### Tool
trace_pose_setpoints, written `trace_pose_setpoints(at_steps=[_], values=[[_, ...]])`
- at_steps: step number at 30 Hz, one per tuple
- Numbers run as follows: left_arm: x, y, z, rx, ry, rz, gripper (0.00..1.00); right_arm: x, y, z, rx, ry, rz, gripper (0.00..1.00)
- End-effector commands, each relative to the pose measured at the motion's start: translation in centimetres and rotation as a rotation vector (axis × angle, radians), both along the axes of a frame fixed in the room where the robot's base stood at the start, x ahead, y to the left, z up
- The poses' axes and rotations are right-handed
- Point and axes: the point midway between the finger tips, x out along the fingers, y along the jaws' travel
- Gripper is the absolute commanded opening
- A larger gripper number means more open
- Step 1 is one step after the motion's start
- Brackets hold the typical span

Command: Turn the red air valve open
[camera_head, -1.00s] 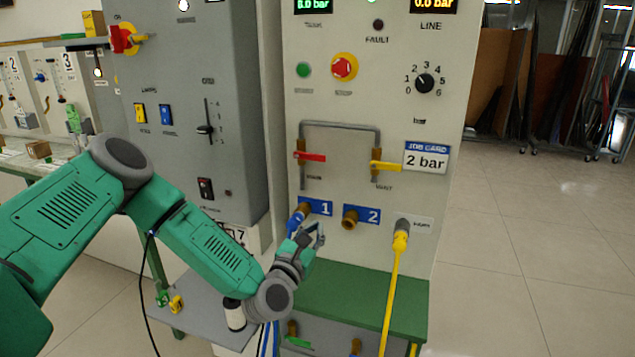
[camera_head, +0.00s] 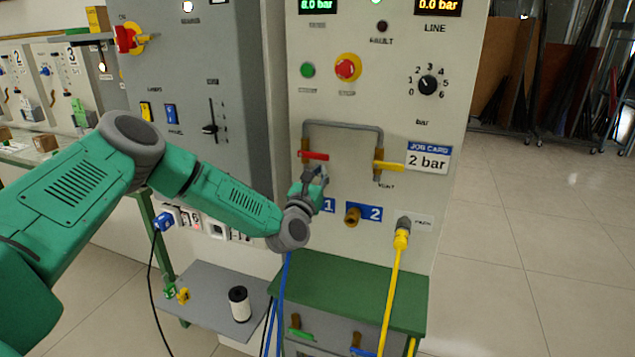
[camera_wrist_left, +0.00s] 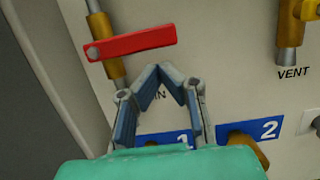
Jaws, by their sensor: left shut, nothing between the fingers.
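The red air valve handle (camera_head: 314,155) lies roughly level across a brass pipe on the pale panel, with the grey pipe loop above it. In the left wrist view the red handle (camera_wrist_left: 130,43) is just beyond my fingertips, with a small gap in the picture. My left gripper (camera_head: 317,172) is just below the handle. Its fingers (camera_wrist_left: 160,68) meet at the tips and are shut on nothing. It partly hides the port labelled 1. My right gripper is not in view.
A yellow vent handle (camera_head: 389,166) sits to the right of the red one. Brass port 2 (camera_head: 352,216) and a yellow hose (camera_head: 394,280) are lower down. A green bench top (camera_head: 350,290) juts out below. A white spool (camera_head: 239,303) stands on a grey shelf.

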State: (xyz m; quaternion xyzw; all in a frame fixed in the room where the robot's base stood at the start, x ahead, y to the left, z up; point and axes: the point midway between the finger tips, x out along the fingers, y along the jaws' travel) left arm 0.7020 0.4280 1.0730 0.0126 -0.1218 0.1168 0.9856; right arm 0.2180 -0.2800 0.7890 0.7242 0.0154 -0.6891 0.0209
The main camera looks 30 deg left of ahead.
Motion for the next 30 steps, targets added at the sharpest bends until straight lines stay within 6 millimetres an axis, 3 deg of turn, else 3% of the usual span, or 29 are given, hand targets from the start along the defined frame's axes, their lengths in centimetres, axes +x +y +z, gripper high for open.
trace_pose_setpoints(at_steps=[16, 30], values=[[0.0, 0.0, 0.7, 0.0, 0.001, 0.001, 0.0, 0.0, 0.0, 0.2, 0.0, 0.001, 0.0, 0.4], [0.9, -0.1, 1.0, -0.068, -0.015, 0.001, 0.0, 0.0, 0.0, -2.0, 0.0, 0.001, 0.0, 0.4]])
